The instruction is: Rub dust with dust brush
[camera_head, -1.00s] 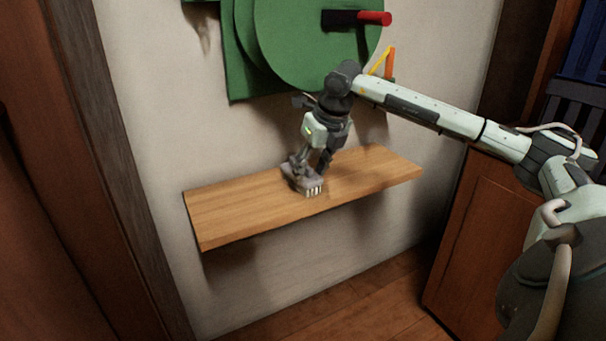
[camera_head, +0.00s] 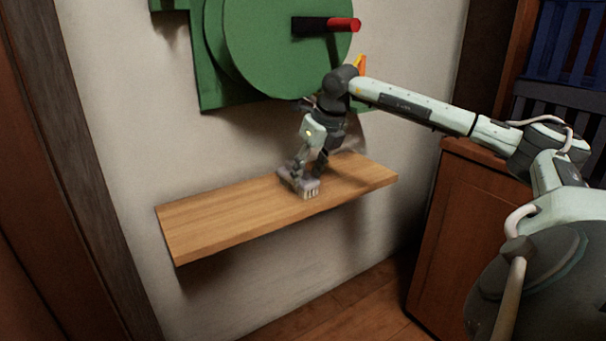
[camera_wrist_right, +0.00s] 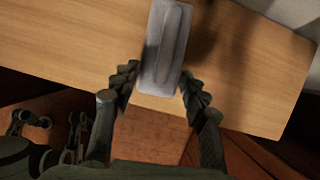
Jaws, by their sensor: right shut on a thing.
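The dust brush (camera_head: 300,184) is a grey block with pale bristles at its front end. It rests on or just over the wooden shelf (camera_head: 215,224), right of the shelf's middle. My right gripper (camera_head: 309,170) points down and is shut on the brush. In the right wrist view, its fingers (camera_wrist_right: 156,88) flank the lower part of the grey brush (camera_wrist_right: 166,45), over the shelf's edge (camera_wrist_right: 262,112). I cannot make out dust on the shelf.
A green round panel (camera_head: 262,55) with a red-tipped black bar (camera_head: 328,24) hangs on the wall above the shelf. A wooden cabinet (camera_head: 440,235) stands to the right. The shelf's left part is bare.

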